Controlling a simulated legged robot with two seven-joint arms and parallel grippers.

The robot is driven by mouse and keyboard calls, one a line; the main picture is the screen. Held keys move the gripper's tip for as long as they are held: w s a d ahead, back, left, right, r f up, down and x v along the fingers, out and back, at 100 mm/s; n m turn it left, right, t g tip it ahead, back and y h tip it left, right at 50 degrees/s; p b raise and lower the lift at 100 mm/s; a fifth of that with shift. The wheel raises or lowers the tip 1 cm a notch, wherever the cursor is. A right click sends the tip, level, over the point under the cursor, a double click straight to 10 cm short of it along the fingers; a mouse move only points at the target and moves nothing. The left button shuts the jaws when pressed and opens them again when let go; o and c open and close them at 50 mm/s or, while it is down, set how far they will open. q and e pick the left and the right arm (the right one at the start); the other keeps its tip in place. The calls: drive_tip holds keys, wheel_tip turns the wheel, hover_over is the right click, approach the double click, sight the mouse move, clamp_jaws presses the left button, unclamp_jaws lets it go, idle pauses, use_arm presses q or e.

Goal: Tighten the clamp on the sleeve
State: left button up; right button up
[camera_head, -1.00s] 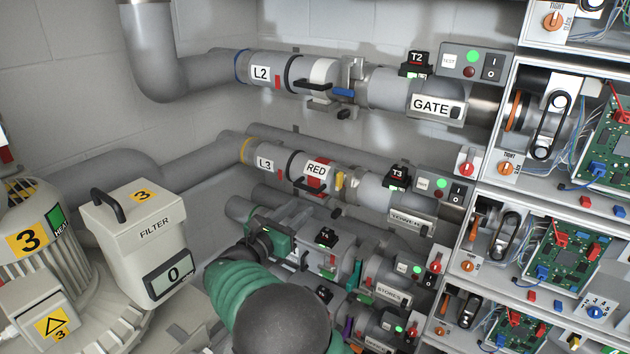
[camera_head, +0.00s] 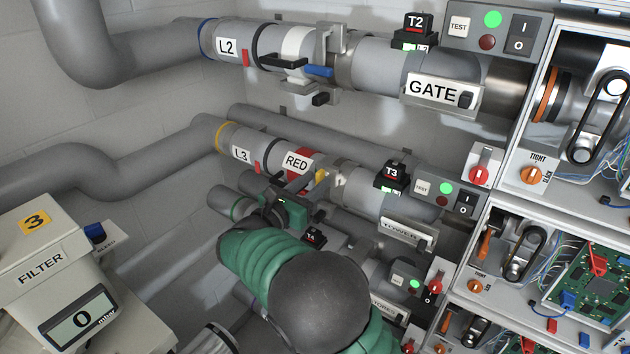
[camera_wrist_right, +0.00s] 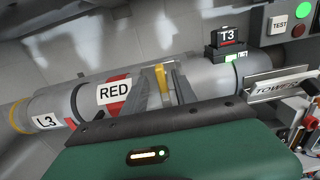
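The L3 pipe carries a sleeve (camera_head: 302,162) with a red band, labelled RED, also in the right wrist view (camera_wrist_right: 112,92). Beside it is a clamp with a yellow lever (camera_head: 321,176), also in the right wrist view (camera_wrist_right: 160,77). My right gripper (camera_head: 308,186), on the green arm, is at this clamp. In the right wrist view its two fingers (camera_wrist_right: 163,90) are apart, with the yellow lever showing between their tips; contact cannot be told. The L2 pipe above has a pale sleeve (camera_head: 298,45) and a clamp with a blue lever (camera_head: 319,71). My left gripper is not in view.
Boxes marked T2 (camera_head: 418,27) and T3 (camera_head: 392,176) sit on the pipes. Shelves with circuit boards (camera_head: 592,272) and orange knobs fill the right side. A filter unit (camera_head: 50,262) stands at lower left. More pipes run below and behind my arm.

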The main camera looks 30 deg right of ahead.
drive_tip(key=shift+d+f, duration=0.1)
drive_tip(key=shift+d, duration=0.35)
drive_tip(key=c, duration=0.4)
drive_tip(key=shift+d, duration=0.2)
clamp_jaws()
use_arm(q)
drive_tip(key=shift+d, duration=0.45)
use_arm(e)
drive_tip(key=shift+w+a, duration=0.1)
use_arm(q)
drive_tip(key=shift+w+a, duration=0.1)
use_arm(e)
drive_tip(key=shift+a, duration=0.1)
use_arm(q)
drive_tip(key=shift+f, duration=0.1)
use_arm(e)
drive_tip(key=shift+f, duration=0.1)
